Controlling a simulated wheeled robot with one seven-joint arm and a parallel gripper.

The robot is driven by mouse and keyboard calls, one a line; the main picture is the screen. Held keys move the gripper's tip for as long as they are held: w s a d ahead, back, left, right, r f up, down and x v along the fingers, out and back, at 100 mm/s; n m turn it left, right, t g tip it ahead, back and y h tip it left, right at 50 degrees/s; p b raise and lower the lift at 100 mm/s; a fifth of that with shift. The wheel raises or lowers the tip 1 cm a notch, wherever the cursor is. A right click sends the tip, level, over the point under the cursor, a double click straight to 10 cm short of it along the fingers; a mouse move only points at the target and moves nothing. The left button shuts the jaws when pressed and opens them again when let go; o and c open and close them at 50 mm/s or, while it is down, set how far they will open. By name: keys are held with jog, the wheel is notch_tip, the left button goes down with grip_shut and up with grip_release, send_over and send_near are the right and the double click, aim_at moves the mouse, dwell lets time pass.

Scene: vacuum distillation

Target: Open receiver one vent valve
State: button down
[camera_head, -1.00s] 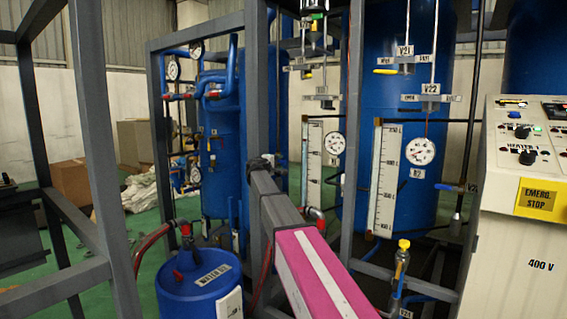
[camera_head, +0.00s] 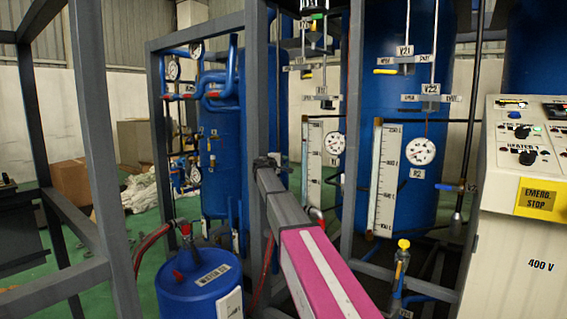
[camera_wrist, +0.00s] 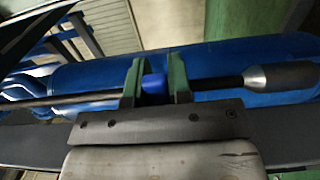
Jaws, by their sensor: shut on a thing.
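In the wrist view, the two green fingers of my gripper (camera_wrist: 154,84) are shut on a small blue piece (camera_wrist: 154,84). It looks like a valve handle, and its label does not show. A dark rod (camera_wrist: 218,82) runs beside it to a grey cone-shaped fitting (camera_wrist: 268,78). A large blue vessel (camera_wrist: 230,55) lies behind. In the head view, my arm reaches toward the upright frame post, and I cannot make out the fingers or the held handle there.
A grey frame post (camera_head: 257,90) stands close to my arm. A blue drum (camera_head: 200,290) stands at lower left. Valves tagged V21 (camera_head: 405,50) and V22 (camera_head: 430,88) hang before a blue tank (camera_head: 390,120). A control panel (camera_head: 525,145) is at right.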

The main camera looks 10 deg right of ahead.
aim_at(279, 150)
jog(key=shift+r, duration=0.1)
jog(key=shift+w+a+r+n, duration=0.3)
jog(key=shift+r+n, duration=0.45)
jog(key=shift+n, duration=1)
jog(key=shift+w+a+r+n, duration=0.25)
jog(key=shift+r+n, duration=0.5)
jog(key=shift+n, duration=0.95)
jog(key=shift+w+a+r+n, duration=0.3)
jog(key=shift+r+n, duration=0.45)
jog(key=shift+n, duration=1)
jog(key=c, duration=1)
grip_release()
jog(key=shift+c, duration=0.2)
jog(key=shift+a, duration=0.1)
jog(key=v, duration=1)
jog(key=shift+s+a, duration=0.2)
jog(key=shift+s, duration=0.05)
